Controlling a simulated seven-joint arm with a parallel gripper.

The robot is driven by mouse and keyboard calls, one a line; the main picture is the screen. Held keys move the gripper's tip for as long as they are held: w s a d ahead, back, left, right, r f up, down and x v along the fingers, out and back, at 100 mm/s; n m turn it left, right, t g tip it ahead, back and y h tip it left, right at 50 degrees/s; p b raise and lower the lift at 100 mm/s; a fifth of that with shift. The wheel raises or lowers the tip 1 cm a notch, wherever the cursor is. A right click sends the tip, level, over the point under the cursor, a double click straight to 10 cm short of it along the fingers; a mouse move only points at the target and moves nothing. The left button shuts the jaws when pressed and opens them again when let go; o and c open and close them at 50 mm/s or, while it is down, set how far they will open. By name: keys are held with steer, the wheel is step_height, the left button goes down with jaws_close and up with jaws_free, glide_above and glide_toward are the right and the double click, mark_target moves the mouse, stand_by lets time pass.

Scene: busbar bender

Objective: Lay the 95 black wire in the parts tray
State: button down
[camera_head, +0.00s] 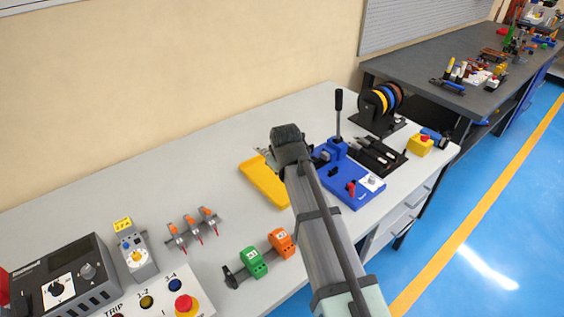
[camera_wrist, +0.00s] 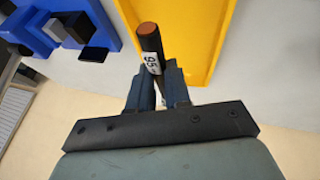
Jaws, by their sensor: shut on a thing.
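In the wrist view my gripper (camera_wrist: 158,90) is shut on the black wire (camera_wrist: 149,42). The wire has a copper-coloured end and a white label reading 95, and it stands up between the fingers. The yellow parts tray (camera_wrist: 217,40) lies just beyond the fingers, to the right of the wire in that view. In the head view the tray (camera_head: 262,182) is on the white bench, partly hidden behind my arm. The fingers and the wire are mostly hidden by my arm in the head view.
A blue bender (camera_head: 350,180) with an upright black lever stands right of the tray, its blue base (camera_wrist: 95,15) close to the wire in the wrist view. Wire spools (camera_head: 381,103) stand behind. Green and orange terminal blocks (camera_head: 252,262) are at front left. The back-left bench is clear.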

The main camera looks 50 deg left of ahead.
glide_above(282, 191)
steer(key=shift+a+f, duration=0.15)
steer(key=shift+f, duration=2.55)
steer(key=c, duration=1)
jaws_free()
steer(key=shift+r, duration=0.1)
steer(key=v, duration=1.3)
steer(key=shift+d+r, duration=0.25)
